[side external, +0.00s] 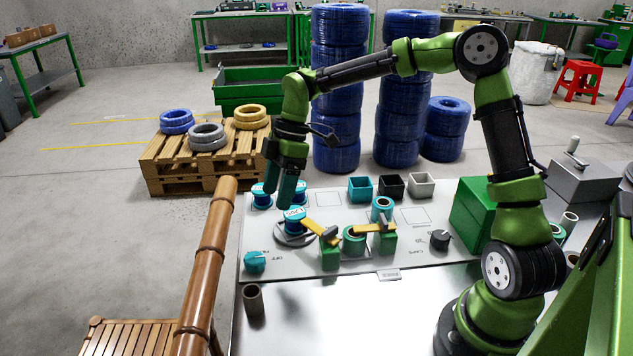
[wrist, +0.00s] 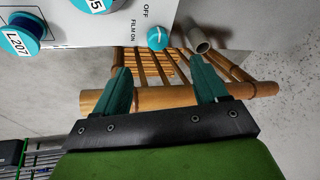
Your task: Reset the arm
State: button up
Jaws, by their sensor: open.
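My gripper (side external: 277,198) hangs from my green arm with its teal fingers pointing down, near the left edge of the work panel (side external: 330,205). In the wrist view my gripper (wrist: 160,68) shows both fingers apart, with nothing held between them. A blue spool with a white label (side external: 294,220) sits on a round plate just right of and below the fingers in the side view. Two more blue spools (side external: 262,197) (side external: 295,193) stand at the panel's back left, partly behind the fingers. A spool marked L207 (wrist: 20,42) shows in the wrist view.
A bamboo rail (side external: 208,265) and slatted stool (side external: 128,338) stand left of the panel. A teal knob (side external: 255,262), grey tube (side external: 253,300), yellow levers (side external: 321,233), small boxes (side external: 361,188) and a green box (side external: 476,212) crowd the bench. The bench front is mostly clear.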

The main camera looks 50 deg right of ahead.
jog(key=s+r+m+t+h, duration=0.1)
jog(key=s+r+m+t, duration=0.2)
jog(key=s+m, duration=0.5)
jog(key=s+d+r+m+t+h, duration=0.1)
jog(key=s+r+m+t, duration=0.3)
jog(key=s+m, duration=0.5)
jog(key=s+r, duration=0.1)
jog(key=s, duration=0.2)
jog(key=shift+s+r, duration=0.3)
jog(key=shift+r, duration=0.05)
